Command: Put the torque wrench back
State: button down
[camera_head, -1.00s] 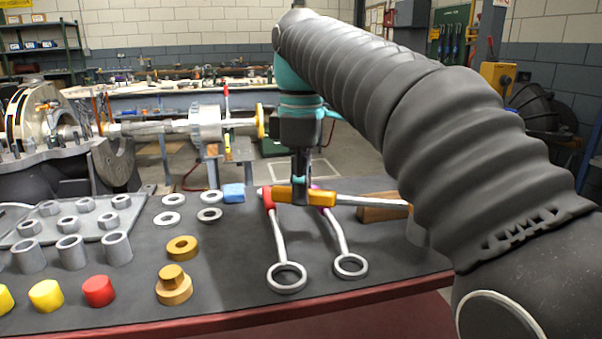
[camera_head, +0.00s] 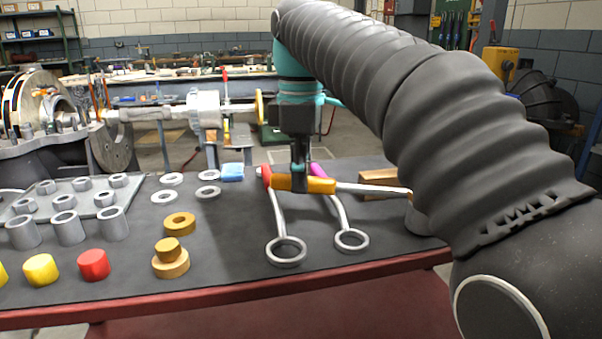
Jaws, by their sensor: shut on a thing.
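The torque wrench has an orange handle (camera_head: 318,186) and a slim silver shaft (camera_head: 372,190) reaching right. My gripper (camera_head: 300,183) points down and is shut on the orange handle. The wrench lies roughly level across the picture, over the handles of two ring spanners, a red-handled one (camera_head: 280,218) and a magenta-handled one (camera_head: 341,216). I cannot tell whether it touches them. Its right end is near a wooden block (camera_head: 378,178) and a grey cylindrical piece (camera_head: 416,222), partly hidden by my arm.
The dark bench top (camera_head: 225,265) has a red front edge. Left are steel washers (camera_head: 163,196), a blue block (camera_head: 233,172), brass rings (camera_head: 179,223), sleeves (camera_head: 112,224), and red (camera_head: 94,264) and yellow (camera_head: 41,269) caps. Bare bench lies between the brass rings and spanners.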

jog(key=shift+f, duration=0.2)
jog(key=c, duration=1)
grip_release()
jog(key=shift+o, duration=0.2)
